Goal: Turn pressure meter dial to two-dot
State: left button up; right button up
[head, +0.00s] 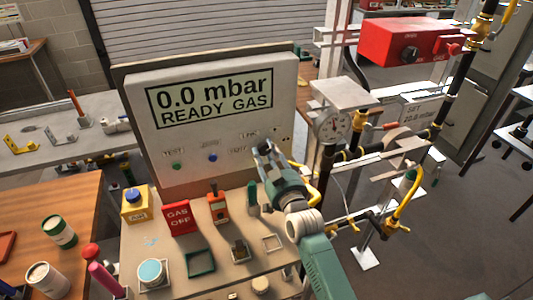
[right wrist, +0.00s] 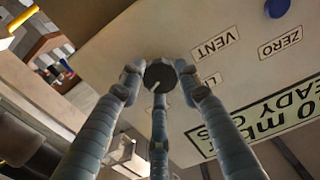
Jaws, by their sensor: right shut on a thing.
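The pressure meter is a beige panel (head: 215,125) whose display (head: 210,98) reads "0.0 mbar READY GAS". In the right wrist view a dark round dial (right wrist: 160,75) with a light pointer line stands out from the panel, below the "VENT" label (right wrist: 214,43). My right gripper (head: 264,150) reaches the panel's lower right; in the right wrist view its fingers (right wrist: 160,82) are closed around the dial. In the head view the gripper hides the dial. Dot marks around the dial are too small or hidden to tell which one the pointer meets. My left gripper is not in view.
A green button (head: 177,166) and a blue button (head: 212,157) sit left of the dial. A red "GAS OFF" sign (head: 178,217) and small items stand on the bench in front. A round gauge (head: 333,126) and pipes are close on the right.

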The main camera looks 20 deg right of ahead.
jog(key=o, duration=1.1)
jog(key=shift+f, duration=0.35)
jog(key=shift+o, duration=0.3)
jog(key=shift+r, duration=0.1)
jog(key=shift+s, duration=0.1)
jog(key=s, duration=1.2)
jog(key=shift+d, duration=0.15)
